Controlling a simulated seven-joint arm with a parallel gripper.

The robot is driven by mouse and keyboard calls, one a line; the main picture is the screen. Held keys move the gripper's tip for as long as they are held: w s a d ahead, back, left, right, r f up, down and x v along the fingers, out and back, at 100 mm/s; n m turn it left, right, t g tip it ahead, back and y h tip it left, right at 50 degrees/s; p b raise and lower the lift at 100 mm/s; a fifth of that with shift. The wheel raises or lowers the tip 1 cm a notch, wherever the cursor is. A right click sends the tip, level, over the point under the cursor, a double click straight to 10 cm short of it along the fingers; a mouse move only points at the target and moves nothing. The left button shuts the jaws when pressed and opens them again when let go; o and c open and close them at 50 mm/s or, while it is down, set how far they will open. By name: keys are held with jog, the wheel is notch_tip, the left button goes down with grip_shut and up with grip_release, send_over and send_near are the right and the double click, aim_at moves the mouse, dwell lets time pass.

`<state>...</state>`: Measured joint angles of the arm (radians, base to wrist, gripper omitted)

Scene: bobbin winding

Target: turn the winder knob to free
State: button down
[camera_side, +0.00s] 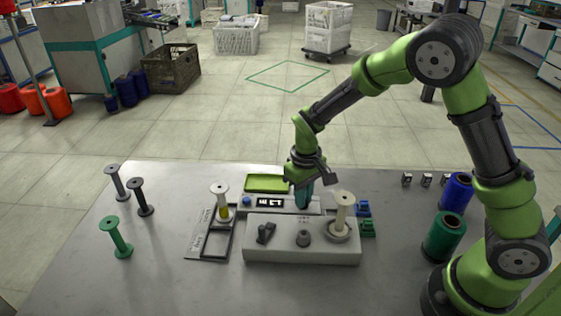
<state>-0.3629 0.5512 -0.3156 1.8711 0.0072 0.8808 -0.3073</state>
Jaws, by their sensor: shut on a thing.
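The winder (330,252) is a pale grey box in the middle of the table, with a low rear panel behind it. A black label (270,202) with white marks, too small to read surely, is on the rear panel. My gripper (303,204) points down at the rear panel, just right of this label. Its teal fingers are shut on what seems to be the winder knob, which they hide. The knob's setting cannot be seen. A dark lever-like part (265,233) and a dark round part (304,238) are on the front box, apart from the gripper.
A cream bobbin (343,207) stands on the winder's right. A bobbin with yellow thread (221,197) stands left. A green tray (267,183) lies behind. Loose bobbins (117,238) are at the left, blue and green spools (443,237) at the right. The front-left table is clear.

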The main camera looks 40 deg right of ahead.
jog(key=shift+m, duration=0.3)
jog(key=m, duration=0.3)
jog(key=shift+m, duration=2.6)
jog(key=shift+r, duration=0.1)
jog(key=c, duration=1.2)
grip_release()
jog(key=shift+o, duration=0.2)
notch_tip(320, 180, up, 17)
